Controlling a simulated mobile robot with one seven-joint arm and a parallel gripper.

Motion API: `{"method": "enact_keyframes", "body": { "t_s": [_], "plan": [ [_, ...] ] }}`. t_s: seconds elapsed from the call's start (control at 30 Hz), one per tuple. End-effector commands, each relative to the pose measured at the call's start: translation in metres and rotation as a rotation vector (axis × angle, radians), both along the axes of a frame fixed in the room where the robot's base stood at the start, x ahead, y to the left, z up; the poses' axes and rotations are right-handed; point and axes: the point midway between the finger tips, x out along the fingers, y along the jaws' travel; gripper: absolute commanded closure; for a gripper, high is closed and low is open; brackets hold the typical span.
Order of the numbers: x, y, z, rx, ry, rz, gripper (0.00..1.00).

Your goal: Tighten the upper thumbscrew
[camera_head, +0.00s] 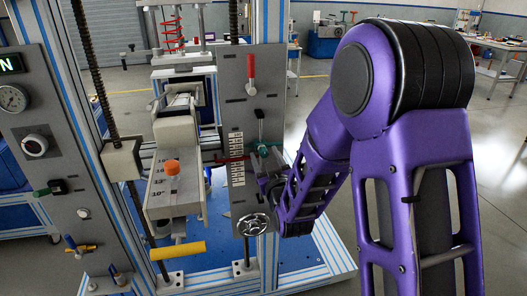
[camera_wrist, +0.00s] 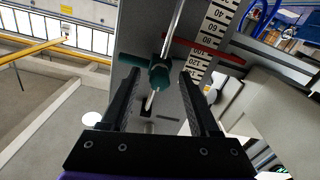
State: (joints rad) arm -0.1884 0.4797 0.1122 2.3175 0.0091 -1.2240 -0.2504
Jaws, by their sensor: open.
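A teal part with a crossbar (camera_wrist: 158,74), which looks like a thumbscrew, sits on a slanted silver rod in front of the grey panel. In the wrist view it lies between the two fingers of my gripper (camera_wrist: 160,80), with no clear contact. The fingers are open and point at the panel. In the head view the teal part (camera_head: 262,149) shows small below a black-knobbed lever, and my gripper (camera_head: 266,180) is near it, partly hidden by my purple arm. I cannot tell whether this is the upper thumbscrew.
A scale strip (camera_wrist: 213,35) with a red pointer (camera_wrist: 205,50) is right beside the teal part. In the head view, a red-handled lever (camera_head: 250,72) is above and a handwheel (camera_head: 252,224) below. An orange knob (camera_head: 172,168) tops the grey beam to the left.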

Motion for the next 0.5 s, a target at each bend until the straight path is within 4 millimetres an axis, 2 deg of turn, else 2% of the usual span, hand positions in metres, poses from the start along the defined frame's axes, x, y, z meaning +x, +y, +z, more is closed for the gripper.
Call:
{"method": "enact_keyframes", "body": {
  "t_s": [0.37,0.4,0.5],
  "plan": [
    [-0.0012,0.0001,0.0001,0.0,0.0,0.0,0.38],
    [-0.0011,0.0001,0.0001,0.0,0.0,0.0,0.4],
    [-0.0011,0.0001,0.0001,0.0,0.0,0.0,0.58]
  ]
}}
